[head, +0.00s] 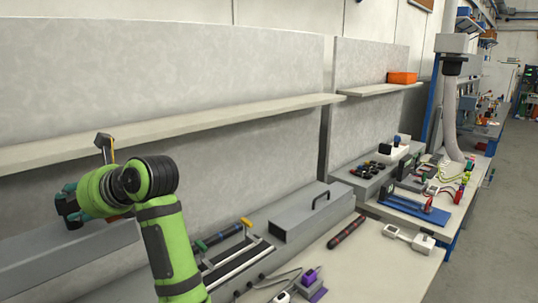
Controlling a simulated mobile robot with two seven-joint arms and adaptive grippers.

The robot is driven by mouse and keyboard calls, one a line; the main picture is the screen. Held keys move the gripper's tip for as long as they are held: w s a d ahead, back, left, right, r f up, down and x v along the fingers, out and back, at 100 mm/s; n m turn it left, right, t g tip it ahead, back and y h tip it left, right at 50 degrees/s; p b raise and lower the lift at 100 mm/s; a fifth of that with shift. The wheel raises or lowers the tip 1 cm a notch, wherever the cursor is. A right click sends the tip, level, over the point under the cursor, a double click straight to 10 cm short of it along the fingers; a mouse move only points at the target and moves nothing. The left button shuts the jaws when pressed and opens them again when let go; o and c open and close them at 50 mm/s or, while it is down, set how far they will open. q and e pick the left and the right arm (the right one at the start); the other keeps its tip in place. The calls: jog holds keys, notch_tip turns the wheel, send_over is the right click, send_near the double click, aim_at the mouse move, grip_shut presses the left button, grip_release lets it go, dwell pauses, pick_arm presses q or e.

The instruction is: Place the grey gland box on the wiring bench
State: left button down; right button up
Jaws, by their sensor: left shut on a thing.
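My left arm comes up from the bottom, and its green and black wrist hides most of my left gripper (104,148) at the left. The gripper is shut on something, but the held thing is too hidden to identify. I cannot make out the grey gland box for certain. The wiring bench (372,268) runs along the wall, with a bare pale top at the front right. My right gripper is not in view.
A shelf (200,122) crosses the wall above. The aisle floor at the right is clear.

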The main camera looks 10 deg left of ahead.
aim_at(101, 257)
pick_arm(q)
notch_tip(101, 257, down, 13)
jog(key=b, duration=0.4)
jog(key=shift+s, duration=0.15)
